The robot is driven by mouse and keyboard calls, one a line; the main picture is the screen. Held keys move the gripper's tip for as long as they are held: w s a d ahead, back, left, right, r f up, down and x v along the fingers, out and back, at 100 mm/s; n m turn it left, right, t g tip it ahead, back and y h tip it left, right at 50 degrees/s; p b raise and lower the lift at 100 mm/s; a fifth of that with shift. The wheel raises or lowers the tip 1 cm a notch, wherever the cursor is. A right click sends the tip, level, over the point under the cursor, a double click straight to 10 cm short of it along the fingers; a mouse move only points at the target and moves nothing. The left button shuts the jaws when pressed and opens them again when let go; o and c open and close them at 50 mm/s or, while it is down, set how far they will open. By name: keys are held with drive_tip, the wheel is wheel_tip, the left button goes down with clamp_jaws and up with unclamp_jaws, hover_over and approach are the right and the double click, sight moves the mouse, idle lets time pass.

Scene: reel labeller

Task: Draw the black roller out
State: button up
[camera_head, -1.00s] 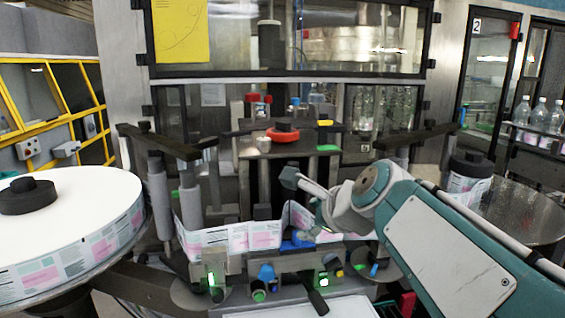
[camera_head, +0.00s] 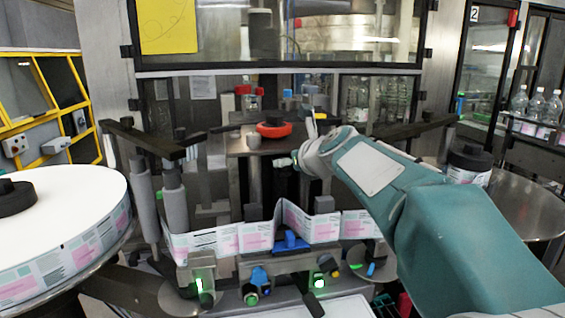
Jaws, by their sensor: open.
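Several dark cylinders show in the head view, and I cannot tell for certain which is the black roller. A short black cylinder (camera_head: 314,302) juts out at the front of the labeller, below a green light. A dark grey upright block (camera_head: 323,204) stands behind the label strip. A black hub (camera_head: 274,119) sits on a red ring (camera_head: 273,130) on the raised plate. My gripper (camera_head: 294,135) is open and looks empty. It is just right of the red ring in the picture, above the label strip. Whether it touches anything is unclear.
A printed label strip (camera_head: 255,237) runs across the front, past a blue clamp (camera_head: 290,241). A large label reel (camera_head: 75,205) lies at left. Grey upright rollers (camera_head: 174,205) stand left of centre. A round metal table (camera_head: 525,205) is at right.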

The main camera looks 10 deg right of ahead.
drive_tip(key=shift+x, duration=1.15)
drive_tip(key=shift+w+a+f, duration=0.15)
drive_tip(key=shift+a, duration=0.25)
drive_tip(key=shift+d, duration=0.15)
clamp_jaws()
drive_tip(key=shift+s, duration=2.65)
drive_tip(key=shift+s+f, duration=0.1)
drive_tip(key=shift+s, duration=0.15)
unclamp_jaws()
drive_tip(key=shift+s, duration=0.1)
